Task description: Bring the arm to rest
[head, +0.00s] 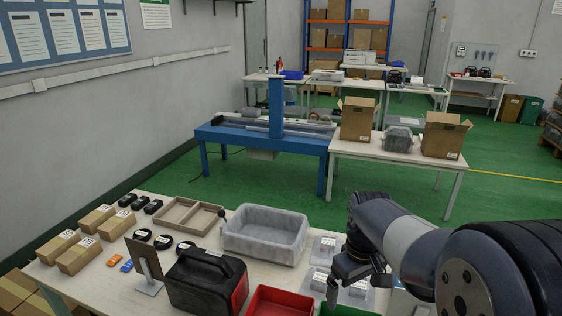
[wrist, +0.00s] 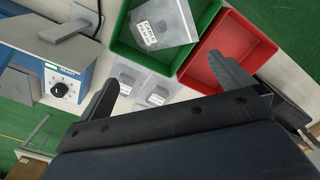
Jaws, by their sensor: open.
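My gripper (head: 357,287) is at the right of the head view, above the near table (head: 110,266). In the wrist view its two fingers (wrist: 168,88) stand wide apart with nothing between them touching both. My arm comes in from the right edge of the head view, and its dark wrist hides part of the table. Below the gripper, the wrist view shows a green bin (wrist: 122,38) with a labelled clear bag (wrist: 163,24) in or over it. A red bin (wrist: 238,42) lies beside it, partly behind one finger.
Small clear bags (head: 324,247) lie right of a grey tub (head: 265,234). A black case (head: 205,281), a tilted board (head: 144,262) and brown boxes (head: 84,238) stand left. A blue device with a dial (wrist: 70,85) is near the gripper. Green floor lies behind the table.

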